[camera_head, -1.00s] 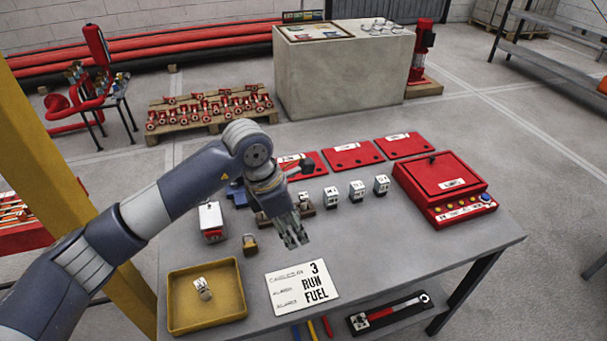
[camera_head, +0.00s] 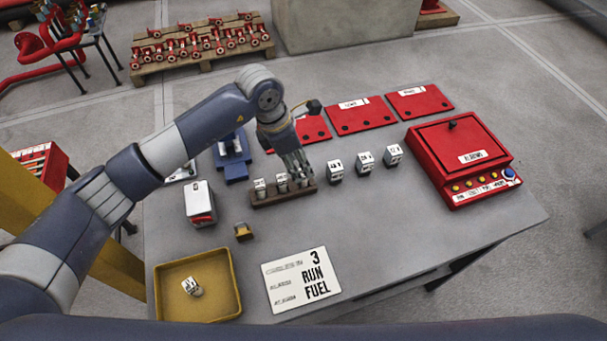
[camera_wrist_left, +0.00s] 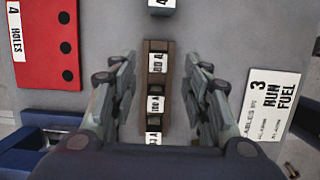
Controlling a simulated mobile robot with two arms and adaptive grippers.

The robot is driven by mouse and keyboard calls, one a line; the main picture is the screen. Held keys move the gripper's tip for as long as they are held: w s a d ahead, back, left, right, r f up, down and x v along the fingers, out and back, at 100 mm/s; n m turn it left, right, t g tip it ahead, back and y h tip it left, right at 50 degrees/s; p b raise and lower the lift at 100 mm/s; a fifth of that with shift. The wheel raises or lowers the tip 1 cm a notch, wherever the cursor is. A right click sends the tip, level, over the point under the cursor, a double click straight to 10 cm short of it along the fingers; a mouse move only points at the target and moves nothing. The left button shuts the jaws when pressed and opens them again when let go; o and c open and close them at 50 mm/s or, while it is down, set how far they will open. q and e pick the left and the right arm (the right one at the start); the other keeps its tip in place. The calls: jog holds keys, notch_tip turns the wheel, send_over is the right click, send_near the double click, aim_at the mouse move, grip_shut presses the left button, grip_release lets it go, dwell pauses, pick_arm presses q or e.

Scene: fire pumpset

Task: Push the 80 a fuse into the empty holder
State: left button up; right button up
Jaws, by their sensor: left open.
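A brown rack (camera_head: 285,196) holds a row of small white-labelled fuses on the table. In the left wrist view, a fuse at the far end (camera_wrist_left: 156,62) has a label ending in "0 A"; its first digits are unclear. A "100 A" fuse (camera_wrist_left: 155,103) sits in the middle, and a third fuse (camera_wrist_left: 154,138) is partly hidden by my wrist. My left gripper (camera_wrist_left: 160,82) is open above the rack, with a finger on each side and nothing held. In the head view my left gripper (camera_head: 295,165) partly hides the rack. I cannot identify the empty holder for certain.
Separate white-faced blocks (camera_head: 365,161) stand right of the rack. A white-and-red box (camera_head: 200,203), brass padlock (camera_head: 243,231), yellow tray (camera_head: 236,290) and "3 RUN FUEL" card (camera_head: 301,279) lie nearby. Red plates (camera_head: 361,117) and a red alarm box (camera_head: 462,158) are farther right.

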aim_at(302, 172)
pick_arm(q)
jog(key=p+x, duration=0.2)
jog(key=x, duration=0.2)
jog(key=shift+a+f, duration=0.15)
jog(key=shift+f, duration=0.15)
jog(key=shift+w+f, duration=0.1)
jog(key=shift+f, duration=0.35)
grip_shut()
pick_arm(e)
jog(key=shift+w+a+r, duration=0.1)
jog(key=shift+w+r, duration=0.7)
jog(key=shift+r, duration=0.3)
